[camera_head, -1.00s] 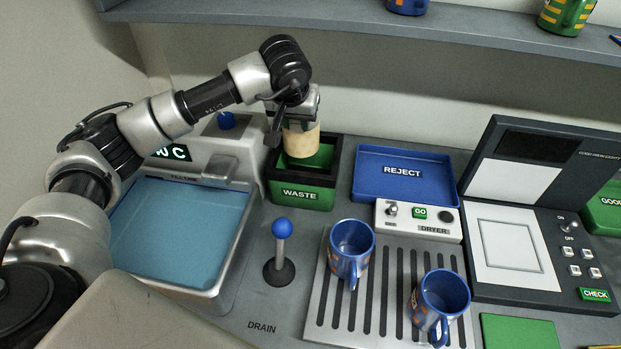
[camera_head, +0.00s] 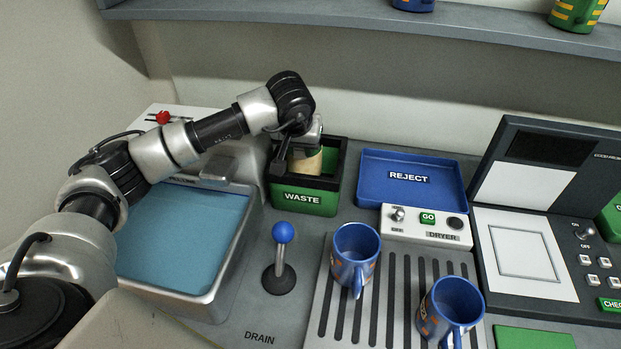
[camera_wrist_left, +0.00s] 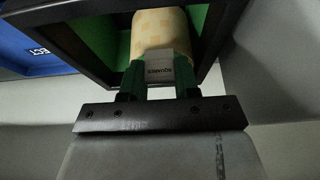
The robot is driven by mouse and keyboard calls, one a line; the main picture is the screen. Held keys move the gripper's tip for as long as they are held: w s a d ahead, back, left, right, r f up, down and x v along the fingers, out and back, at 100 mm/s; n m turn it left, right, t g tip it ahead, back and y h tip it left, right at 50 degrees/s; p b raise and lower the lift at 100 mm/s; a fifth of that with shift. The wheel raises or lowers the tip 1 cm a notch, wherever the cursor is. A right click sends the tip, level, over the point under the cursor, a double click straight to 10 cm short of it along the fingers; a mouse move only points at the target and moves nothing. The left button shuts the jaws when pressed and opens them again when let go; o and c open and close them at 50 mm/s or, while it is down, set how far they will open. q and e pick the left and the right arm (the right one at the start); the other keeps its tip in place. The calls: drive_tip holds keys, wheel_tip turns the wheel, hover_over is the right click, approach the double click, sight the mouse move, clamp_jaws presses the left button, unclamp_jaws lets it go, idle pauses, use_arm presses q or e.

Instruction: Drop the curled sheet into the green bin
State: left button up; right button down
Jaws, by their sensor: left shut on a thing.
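The curled sheet (camera_head: 304,163) is a cream-coloured roll, held upright in my left gripper (camera_head: 306,148). In the left wrist view the green fingers are shut on the curled sheet (camera_wrist_left: 160,32), which shows a pale checked pattern and a small grey label. The green bin (camera_head: 304,200) has a black rim and is labelled WASTE. The gripper is over the bin's opening, and the lower part of the sheet is down inside the rim. The green bin's inner wall also shows in the left wrist view (camera_wrist_left: 107,35). My right gripper is not in view.
A blue REJECT tray (camera_head: 410,190) stands right of the bin. A blue-knobbed lever (camera_head: 283,255) stands in front. Two blue mugs (camera_head: 355,245) (camera_head: 449,305) sit on the slotted drain rack. A water basin (camera_head: 180,240) lies left, under my arm.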

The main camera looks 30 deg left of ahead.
use_arm(q)
drive_tip(key=o, duration=0.9)
drive_tip(key=b+v, duration=0.1)
drive_tip(key=v, duration=1)
